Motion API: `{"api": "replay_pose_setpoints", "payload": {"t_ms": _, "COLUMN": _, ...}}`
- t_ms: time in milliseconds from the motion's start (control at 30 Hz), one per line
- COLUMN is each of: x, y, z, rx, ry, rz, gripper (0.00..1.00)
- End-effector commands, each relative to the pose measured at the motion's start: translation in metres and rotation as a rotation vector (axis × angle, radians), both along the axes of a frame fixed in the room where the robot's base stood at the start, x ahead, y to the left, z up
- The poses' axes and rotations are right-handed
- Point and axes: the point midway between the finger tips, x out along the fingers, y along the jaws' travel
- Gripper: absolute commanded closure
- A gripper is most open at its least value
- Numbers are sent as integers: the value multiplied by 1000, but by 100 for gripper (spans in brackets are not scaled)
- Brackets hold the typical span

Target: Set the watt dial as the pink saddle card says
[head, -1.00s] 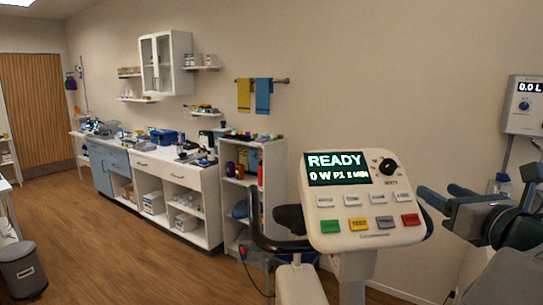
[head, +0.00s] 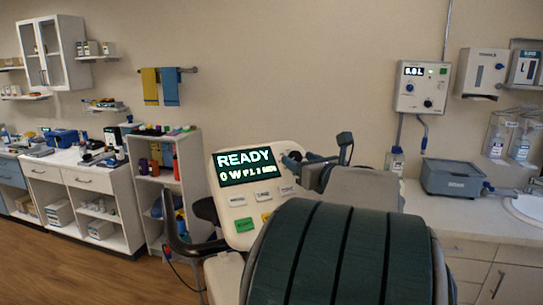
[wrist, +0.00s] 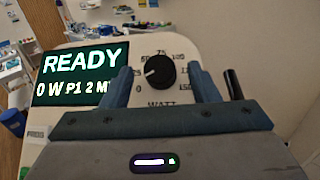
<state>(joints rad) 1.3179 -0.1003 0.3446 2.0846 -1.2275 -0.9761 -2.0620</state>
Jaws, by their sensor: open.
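The console (head: 228,215) has a lit display (head: 245,165) reading READY and 0 W, also in the wrist view (wrist: 75,75). The black watt dial (wrist: 155,72) shows in the wrist view, with a printed number scale around it and the word WATT below. Its white mark is on the left side of the knob. My gripper (wrist: 162,80) is open, one blue-grey finger on each side of the dial. I cannot tell whether they touch it. I see no pink saddle card.
A black handlebar (head: 175,230) curves at the console's left. A counter (head: 425,205) with a grey box (head: 455,178) and a sink (head: 525,207) stands at right. A wall unit (head: 422,88) hangs above. Shelves (head: 172,170) stand at left, with open floor before them.

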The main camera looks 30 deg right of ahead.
Motion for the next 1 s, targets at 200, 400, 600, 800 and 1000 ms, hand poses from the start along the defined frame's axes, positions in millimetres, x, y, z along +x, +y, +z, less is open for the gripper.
{"api": "replay_pose_setpoints", "payload": {"t_ms": 200, "x": 4, "y": -1, "z": 0, "rx": 1, "ry": 0, "rz": -2, "gripper": 45}}
{"api": "replay_pose_setpoints", "payload": {"t_ms": 400, "x": 4, "y": -1, "z": 0, "rx": 0, "ry": 0, "rz": -2, "gripper": 65}}
{"api": "replay_pose_setpoints", "payload": {"t_ms": 600, "x": 3, "y": -1, "z": 0, "rx": 1, "ry": 0, "rz": -2, "gripper": 90}}
{"api": "replay_pose_setpoints", "payload": {"t_ms": 800, "x": 4, "y": 1, "z": -2, "rx": 12, "ry": -4, "rz": -16, "gripper": 90}}
{"api": "replay_pose_setpoints", "payload": {"t_ms": 1000, "x": 4, "y": 4, "z": -4, "rx": 61, "ry": -14, "rz": -83, "gripper": 90}}
